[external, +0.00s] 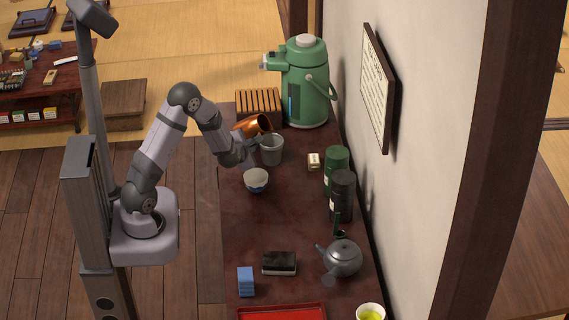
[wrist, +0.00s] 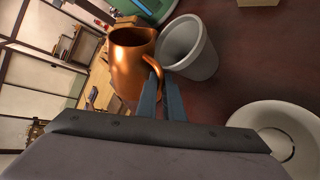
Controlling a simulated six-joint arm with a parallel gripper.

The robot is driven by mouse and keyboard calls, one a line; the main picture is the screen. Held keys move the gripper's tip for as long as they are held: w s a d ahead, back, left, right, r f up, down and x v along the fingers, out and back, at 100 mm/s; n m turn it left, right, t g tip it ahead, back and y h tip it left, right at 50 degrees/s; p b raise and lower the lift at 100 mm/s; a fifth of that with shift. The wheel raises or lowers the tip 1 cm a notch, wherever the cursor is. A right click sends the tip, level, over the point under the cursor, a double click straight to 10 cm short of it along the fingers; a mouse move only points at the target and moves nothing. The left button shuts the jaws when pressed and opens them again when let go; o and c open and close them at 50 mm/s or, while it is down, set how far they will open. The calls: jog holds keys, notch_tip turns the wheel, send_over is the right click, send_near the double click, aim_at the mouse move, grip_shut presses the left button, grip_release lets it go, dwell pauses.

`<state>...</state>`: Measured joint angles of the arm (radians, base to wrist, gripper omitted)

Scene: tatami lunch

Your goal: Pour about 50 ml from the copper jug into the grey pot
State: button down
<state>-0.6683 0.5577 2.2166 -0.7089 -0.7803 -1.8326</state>
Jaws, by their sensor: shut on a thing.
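The copper jug (external: 251,126) is tilted in the external view, its mouth toward the right, above and just behind the grey pot (external: 271,152). My gripper (external: 252,146) is shut on the jug's handle. In the wrist view the fingers (wrist: 162,98) close on the handle of the copper jug (wrist: 132,68), with its open mouth at the top. The grey pot (wrist: 196,62) is beside the jug there, its inside partly visible and looking empty. It stands upright on the table. No stream shows between jug and pot. The liquid level in the jug cannot be seen.
A white bowl (external: 256,183) stands in front of the pot. A green air pot (external: 306,90) and a slatted wooden block (external: 259,105) are behind. Green (external: 336,165) and black (external: 342,196) canisters and a small box (external: 313,161) stand at right.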

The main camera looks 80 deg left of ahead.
aim_at(253, 135)
jog(key=shift+a+r, duration=0.1)
jog(key=shift+r, duration=0.1)
jog(key=r+b, duration=0.1)
jog(key=n+b, duration=0.1)
jog(key=shift+w+a+r+t+h+b, duration=0.1)
jog(key=shift+a+r+t+h+b, duration=0.2)
jog(key=shift+r, duration=0.05)
jog(key=r+n+b, duration=0.1)
jog(key=b, duration=0.3)
jog(key=shift+a+t+h+b, duration=0.3)
jog(key=shift+t+h, duration=0.1)
jog(key=s+b, duration=0.1)
jog(key=b, duration=0.4)
jog(key=s+f+n+t+h+b, duration=0.1)
jog(key=b, duration=0.4)
jog(key=shift+a+f, duration=0.25)
jog(key=b, duration=0.2)
jog(key=t+b, duration=0.1)
jog(key=shift+s+d+f+h+b, duration=0.1)
jog(key=shift+s+f+h+b, duration=0.15)
jog(key=shift+s+h+b, duration=0.15)
jog(key=b, duration=0.2)
jog(key=n+t+b, duration=0.1)
jog(key=shift+s+d+r+t+b, duration=0.25)
jog(key=shift+s+r+t+b, duration=0.05)
jog(key=shift+s+b, duration=0.1)
jog(key=r+t+b, duration=0.1)
jog(key=d+r+t+b, duration=0.1)
jog(key=b, duration=0.1)
jog(key=shift+s+h, duration=0.4)
